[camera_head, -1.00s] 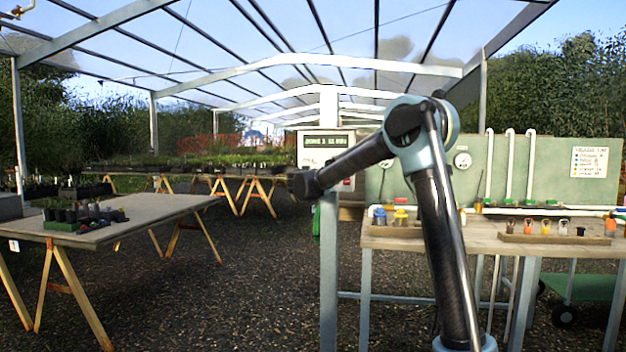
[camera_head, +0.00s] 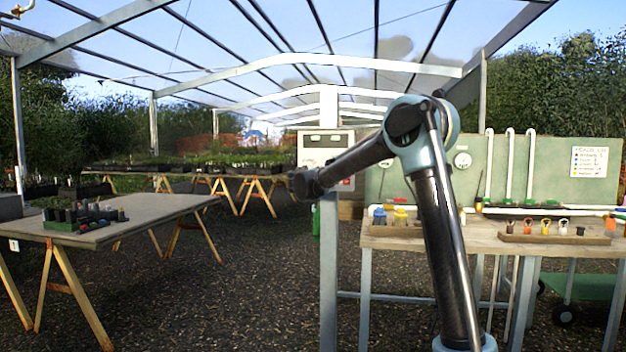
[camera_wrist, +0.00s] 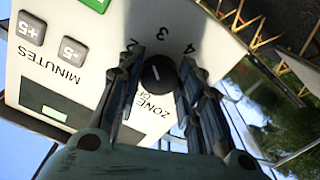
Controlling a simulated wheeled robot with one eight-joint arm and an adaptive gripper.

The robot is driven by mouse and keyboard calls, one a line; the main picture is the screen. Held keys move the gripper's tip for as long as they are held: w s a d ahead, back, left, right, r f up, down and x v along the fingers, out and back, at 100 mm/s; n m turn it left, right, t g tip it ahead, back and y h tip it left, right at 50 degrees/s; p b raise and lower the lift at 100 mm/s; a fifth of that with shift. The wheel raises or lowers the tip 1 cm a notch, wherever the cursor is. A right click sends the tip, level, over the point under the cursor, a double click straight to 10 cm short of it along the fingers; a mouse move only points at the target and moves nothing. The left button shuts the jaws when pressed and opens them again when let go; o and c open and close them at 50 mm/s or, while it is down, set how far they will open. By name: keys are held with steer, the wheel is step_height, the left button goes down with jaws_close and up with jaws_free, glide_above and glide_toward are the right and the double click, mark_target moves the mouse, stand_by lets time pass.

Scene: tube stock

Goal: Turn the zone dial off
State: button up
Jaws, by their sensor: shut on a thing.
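The zone dial (camera_wrist: 158,73) is a dark round knob with a short pale mark, on the pale face of a control box (camera_wrist: 105,68). The numbers 2, 3 and 4 and the word ZONE are printed around it. My gripper (camera_wrist: 161,58) is shut on the dial, one finger on each side. The fingers hide part of the print, and I cannot read for certain where the mark points. In the head view the control box (camera_head: 308,158) stands on a post, its display (camera_head: 326,138) blank. My arm hides the dial there.
The box face also has +5 (camera_wrist: 31,27) and -5 (camera_wrist: 73,51) minutes buttons. A potting bench (camera_head: 470,240) with bottles and a tray stands right of the post. A table (camera_head: 150,208) with a green plant tray (camera_head: 75,226) stands left. Gravel floor between them is open.

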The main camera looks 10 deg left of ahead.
steer(key=n, duration=1.2)
steer(key=shift+r+n, duration=0.1)
steer(key=shift+n, duration=0.3)
steer(key=n, duration=1.2)
steer(key=shift+n, duration=0.4)
steer(key=o, duration=1.1)
steer(key=shift+c, duration=0.2)
steer(key=s, duration=1.1)
steer(key=shift+s+a, duration=0.2)
steer(key=shift+s, duration=0.2)
